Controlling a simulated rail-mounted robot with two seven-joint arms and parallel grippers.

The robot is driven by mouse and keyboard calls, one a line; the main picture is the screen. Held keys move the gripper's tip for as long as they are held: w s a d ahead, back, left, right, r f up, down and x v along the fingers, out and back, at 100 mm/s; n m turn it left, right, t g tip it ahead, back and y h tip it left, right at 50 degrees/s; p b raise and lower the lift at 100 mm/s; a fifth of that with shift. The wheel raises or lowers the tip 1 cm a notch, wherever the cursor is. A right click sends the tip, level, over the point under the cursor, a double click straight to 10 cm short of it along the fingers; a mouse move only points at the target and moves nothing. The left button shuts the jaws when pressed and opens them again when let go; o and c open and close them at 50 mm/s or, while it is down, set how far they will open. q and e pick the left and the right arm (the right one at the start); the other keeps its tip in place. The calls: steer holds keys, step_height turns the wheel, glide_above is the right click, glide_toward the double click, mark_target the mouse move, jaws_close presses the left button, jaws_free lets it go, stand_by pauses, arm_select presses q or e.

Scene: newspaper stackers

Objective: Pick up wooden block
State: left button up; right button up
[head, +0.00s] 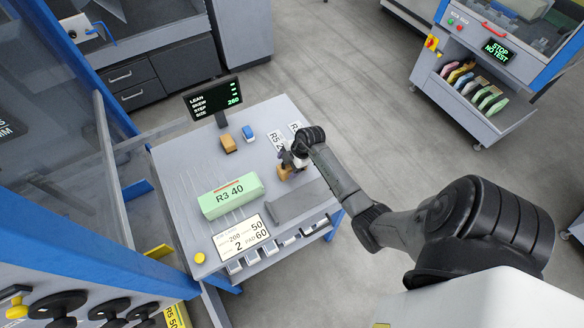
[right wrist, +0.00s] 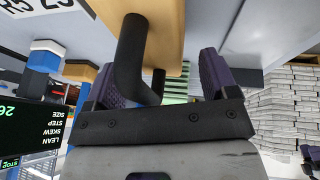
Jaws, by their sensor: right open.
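A tan wooden block (head: 284,173) stands on the grey table, partly hidden behind my right gripper (head: 293,160). In the right wrist view the wooden block (right wrist: 170,30) fills the top middle, with a black bar-like handle (right wrist: 132,55) in front of it. My right gripper (right wrist: 160,82) is open, its purple fingers spread on either side of the handle. I cannot tell whether either finger touches it. My left gripper is not in view.
The table (head: 178,160) also carries a green bundle (head: 232,193), an orange-brown block (head: 228,143), a small blue block (head: 248,134), a grey bar (head: 297,203) and a display (head: 212,98). A cart with coloured bundles (head: 490,98) stands at upper right.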

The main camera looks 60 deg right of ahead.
steer(key=c, duration=1.1)
steer(key=shift+c, duration=0.2)
steer(key=shift+r, duration=0.1)
